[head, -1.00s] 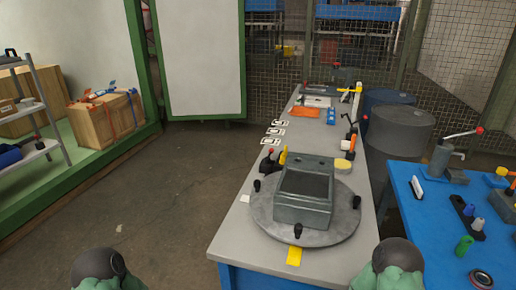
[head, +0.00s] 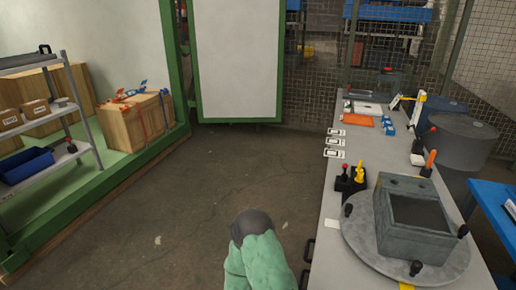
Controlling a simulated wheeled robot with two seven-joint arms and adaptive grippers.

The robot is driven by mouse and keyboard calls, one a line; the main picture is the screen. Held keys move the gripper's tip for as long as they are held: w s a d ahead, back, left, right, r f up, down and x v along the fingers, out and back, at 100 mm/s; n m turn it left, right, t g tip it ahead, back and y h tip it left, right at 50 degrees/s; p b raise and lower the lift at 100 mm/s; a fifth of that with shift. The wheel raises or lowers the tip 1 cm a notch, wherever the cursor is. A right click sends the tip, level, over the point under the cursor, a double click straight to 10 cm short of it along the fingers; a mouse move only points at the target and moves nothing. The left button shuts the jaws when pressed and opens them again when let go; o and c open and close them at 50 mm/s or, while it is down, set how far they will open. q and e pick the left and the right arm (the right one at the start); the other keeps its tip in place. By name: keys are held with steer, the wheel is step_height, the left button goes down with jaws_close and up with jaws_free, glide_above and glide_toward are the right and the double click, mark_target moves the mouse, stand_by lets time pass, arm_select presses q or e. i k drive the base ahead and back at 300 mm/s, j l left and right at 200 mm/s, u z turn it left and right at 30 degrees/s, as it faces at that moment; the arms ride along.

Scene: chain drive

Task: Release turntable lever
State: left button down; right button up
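The round grey turntable (head: 360,244) lies on the near part of the grey bench, with a grey open-topped box housing (head: 400,243) on it. Black knobs stand around its rim. Just behind it to the left is a black lever base (head: 350,187) with a red-tipped lever (head: 345,168) and a yellow lever (head: 359,173), both standing up. Which of them is the turntable lever is not clear. A green arm link of mine with a dark round end shows at the bottom middle, left of the bench. Neither gripper's fingers are in view.
The grey bench (head: 336,205) runs away at the right, with marked cards (head: 334,142) and an orange sheet (head: 358,121) farther back. Grey drums stand beyond it. A shelf cart (head: 75,125) and a wooden crate (head: 137,125) are at left. The floor between is clear.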

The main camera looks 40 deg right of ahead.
mark_target(344, 176)
steer(key=i+j, duration=0.15)
steer(key=i, duration=0.25)
steer(key=i+j+z, duration=0.1)
steer(key=i, duration=0.25)
steer(key=i+z, duration=0.25)
steer(key=z, duration=0.15)
steer(key=i+z, duration=0.25)
steer(key=z, duration=0.15)
steer(key=i+z, duration=0.25)
steer(key=z, duration=0.15)
steer(key=i+j+z, duration=0.2)
steer(key=z, duration=0.2)
steer(key=i+z, duration=0.3)
steer(key=z, duration=0.15)
steer(key=i+j+z, duration=0.2)
steer(key=z, duration=0.2)
steer(key=i+j+z, duration=0.25)
steer(key=z, duration=0.2)
steer(key=i+j+z, duration=0.25)
steer(key=z, duration=0.2)
steer(key=i+j+z, duration=0.1)
steer(key=j+z, duration=0.3)
steer(key=i+j+z, duration=0.2)
steer(key=j, duration=0.25)
steer(key=j+z, duration=0.25)
steer(key=j, duration=0.2)
